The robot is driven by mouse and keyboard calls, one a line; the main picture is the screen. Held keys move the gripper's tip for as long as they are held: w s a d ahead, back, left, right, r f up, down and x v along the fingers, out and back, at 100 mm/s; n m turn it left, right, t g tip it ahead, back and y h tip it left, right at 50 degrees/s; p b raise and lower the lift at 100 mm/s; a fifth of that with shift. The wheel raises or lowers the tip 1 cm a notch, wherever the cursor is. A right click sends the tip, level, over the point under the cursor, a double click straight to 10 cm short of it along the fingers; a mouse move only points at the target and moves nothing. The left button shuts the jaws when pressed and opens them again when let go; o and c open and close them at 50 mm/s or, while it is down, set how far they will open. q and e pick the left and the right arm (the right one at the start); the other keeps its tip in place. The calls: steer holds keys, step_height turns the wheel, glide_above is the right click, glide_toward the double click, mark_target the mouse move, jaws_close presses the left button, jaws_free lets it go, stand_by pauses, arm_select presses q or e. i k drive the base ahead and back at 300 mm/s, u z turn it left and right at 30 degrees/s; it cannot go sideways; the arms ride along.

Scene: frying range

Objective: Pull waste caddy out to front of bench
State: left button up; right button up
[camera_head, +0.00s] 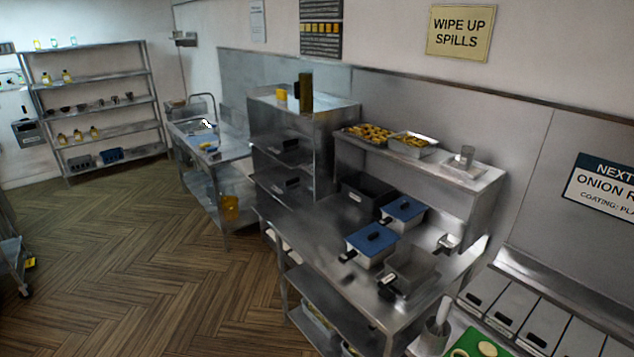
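No label names the waste caddy. A dark grey open-topped container (362,199) with a small pale label stands at the back of the steel bench (345,285), under the raised shelf, and may be it. Two blue-lidded pans (371,243) (404,212) stand in front of and beside it, with black handles. An open steel basket or pan (411,268) stands nearer the bench's front right. Neither of my grippers is in view.
The raised shelf (480,176) holds trays of yellow food (368,133) and a clear cup. A steel shelf unit (325,135) adjoins the bench's left end. Steel lidded wells (515,310) and a green board (470,345) lie lower right. The wooden floor (150,270) at left is clear.

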mark_target(367, 192)
steer(key=u, duration=0.6)
steer(key=i, duration=2.55)
steer(key=z, duration=0.7)
